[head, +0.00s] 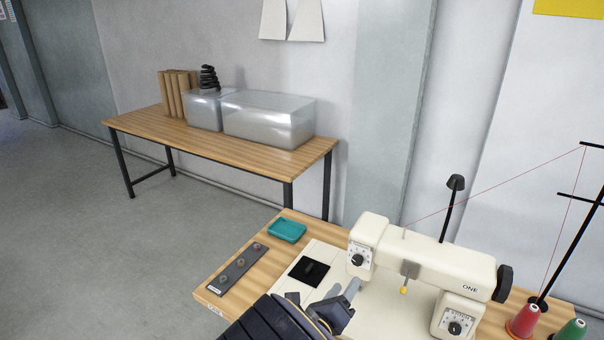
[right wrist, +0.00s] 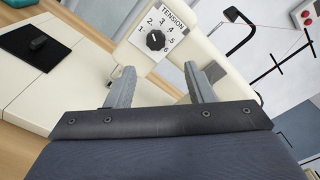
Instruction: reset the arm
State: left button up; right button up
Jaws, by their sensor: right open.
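My right gripper (head: 338,298) comes in from the bottom of the head view, in front of the cream sewing machine (head: 428,255). In the right wrist view its two grey fingers (right wrist: 162,86) stand apart with nothing between them. Beyond the fingers is the machine's tension dial (right wrist: 155,40), a black knob on a numbered white plate. It also shows in the head view (head: 358,260). I cannot tell from the wrist view how far the fingertips are from the machine. My left gripper is not in view.
A black pad (head: 297,271) with a small dark object lies left of the machine. A teal tray (head: 287,230) and a grey strip with knobs (head: 237,269) lie further left. Red (head: 523,320) and green spools stand at right. A back table (head: 230,150) holds clear boxes.

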jog(key=s+d+f+m+g+y, duration=0.1)
jog(key=s+d+m+g+y, duration=0.3)
jog(key=s+d+m+g, duration=1.4)
jog(key=s+a+r+m+t+y, duration=0.9)
jog(key=s+a+m+y, duration=0.1)
jog(key=m, duration=1.1)
jog(key=shift+a+m, duration=0.15)
jog(key=shift+m, duration=0.25)
jog(key=shift+r, duration=0.1)
